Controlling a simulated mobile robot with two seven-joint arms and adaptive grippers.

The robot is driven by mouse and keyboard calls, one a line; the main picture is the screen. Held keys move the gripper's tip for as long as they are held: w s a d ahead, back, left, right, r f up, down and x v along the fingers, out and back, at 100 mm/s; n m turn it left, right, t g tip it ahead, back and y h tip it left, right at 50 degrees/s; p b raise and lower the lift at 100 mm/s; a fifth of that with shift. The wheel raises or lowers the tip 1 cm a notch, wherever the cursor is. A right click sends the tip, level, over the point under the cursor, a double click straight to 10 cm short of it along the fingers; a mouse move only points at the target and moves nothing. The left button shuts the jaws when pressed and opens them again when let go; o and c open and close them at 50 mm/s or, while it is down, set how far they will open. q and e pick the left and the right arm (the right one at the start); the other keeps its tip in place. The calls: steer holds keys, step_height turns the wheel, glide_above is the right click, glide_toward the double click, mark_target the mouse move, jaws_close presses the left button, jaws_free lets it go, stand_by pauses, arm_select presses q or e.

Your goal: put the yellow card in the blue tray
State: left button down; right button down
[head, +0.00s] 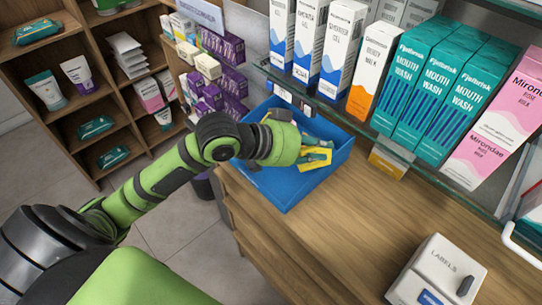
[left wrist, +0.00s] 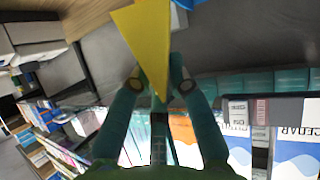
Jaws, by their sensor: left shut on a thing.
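The blue tray (head: 287,192) stands on the wooden counter under the shelf edge. My left arm comes in from the left, and its gripper (head: 312,150) is over the tray's inside. The yellow card (head: 316,160) is at the fingers, above or within the tray; I cannot tell whether it touches the tray floor. In the left wrist view the yellow card (left wrist: 146,38) is pinched between the two teal fingers (left wrist: 160,84), its narrow corner pointing back towards the palm. My gripper and forearm hide part of the tray's inside. My right gripper does not show.
A glass shelf with teal mouthwash boxes (head: 427,82), white boxes and pink boxes hangs just behind the tray. A yellow tag (head: 388,163) is under its edge. A white label maker (head: 437,277) stands at the front right. The counter between is clear.

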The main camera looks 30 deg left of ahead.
arm_select(q)
steer(key=shift+w+a+r+y, duration=0.1)
steer(key=shift+a+r+y, duration=0.05)
steer(key=shift+y, duration=0.15)
steer(key=shift+a+n, duration=0.3)
steer(key=a+f, duration=0.2)
steer(key=a, duration=0.1)
steer(key=w+a+f, duration=0.1)
steer(key=a+f, duration=0.1)
steer(key=a, duration=0.2)
steer(key=w+a+f+p, duration=0.1)
steer(key=a+f, duration=0.1)
steer(key=a, duration=0.1)
steer(key=shift+a+f, duration=0.5)
step_height(320, 180, down, 3)
steer(key=shift+f+p, duration=0.1)
steer(key=shift+p, duration=0.3)
steer(key=shift+f, duration=0.3)
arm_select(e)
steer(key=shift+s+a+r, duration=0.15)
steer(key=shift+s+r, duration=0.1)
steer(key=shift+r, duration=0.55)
